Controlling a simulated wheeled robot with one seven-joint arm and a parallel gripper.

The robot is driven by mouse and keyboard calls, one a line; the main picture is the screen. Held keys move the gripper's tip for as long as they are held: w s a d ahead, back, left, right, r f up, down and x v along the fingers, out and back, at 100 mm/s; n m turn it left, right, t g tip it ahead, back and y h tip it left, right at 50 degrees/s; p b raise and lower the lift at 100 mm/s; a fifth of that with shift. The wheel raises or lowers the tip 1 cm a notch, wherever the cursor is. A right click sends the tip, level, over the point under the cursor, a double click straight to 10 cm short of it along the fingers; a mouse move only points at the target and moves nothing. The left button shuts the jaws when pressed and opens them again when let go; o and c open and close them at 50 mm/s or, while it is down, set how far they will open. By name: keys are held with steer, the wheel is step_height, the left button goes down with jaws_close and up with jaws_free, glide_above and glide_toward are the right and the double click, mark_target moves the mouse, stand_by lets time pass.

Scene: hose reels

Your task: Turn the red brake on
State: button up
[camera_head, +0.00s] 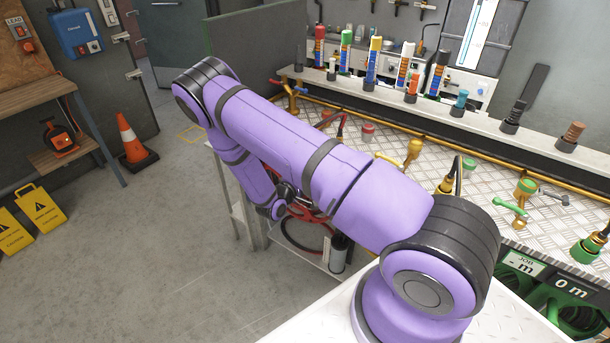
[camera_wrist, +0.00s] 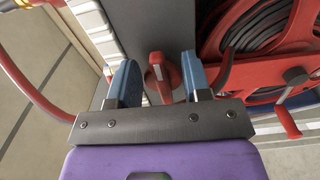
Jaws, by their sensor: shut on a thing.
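In the wrist view the red brake, a small red lever (camera_wrist: 157,76) with a pale stripe, sits on a grey panel (camera_wrist: 150,22) beside the red reel (camera_wrist: 228,30). My gripper (camera_wrist: 160,64) has its two blue fingers on either side of this lever, shut on it. The exact contact of the fingertips is hard to see. The reel carries dark coiled hose (camera_wrist: 262,38). In the head view my purple arm reaches over the bench side and hides the brake and most of the gripper; some red reel parts (camera_head: 302,212) show below the arm.
A red crank (camera_wrist: 287,115) sticks out at the reel's right, close to my gripper. A red hose (camera_wrist: 30,92) runs along the left. The metal bench top (camera_head: 390,140) holds coloured valves and nozzles.

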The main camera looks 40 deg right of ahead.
steer(key=o, duration=0.9)
steer(key=shift+a, duration=0.1)
steer(key=v, duration=1)
steer(key=shift+s+a, duration=0.2)
steer(key=shift+a, duration=0.1)
steer(key=shift+r, duration=0.1)
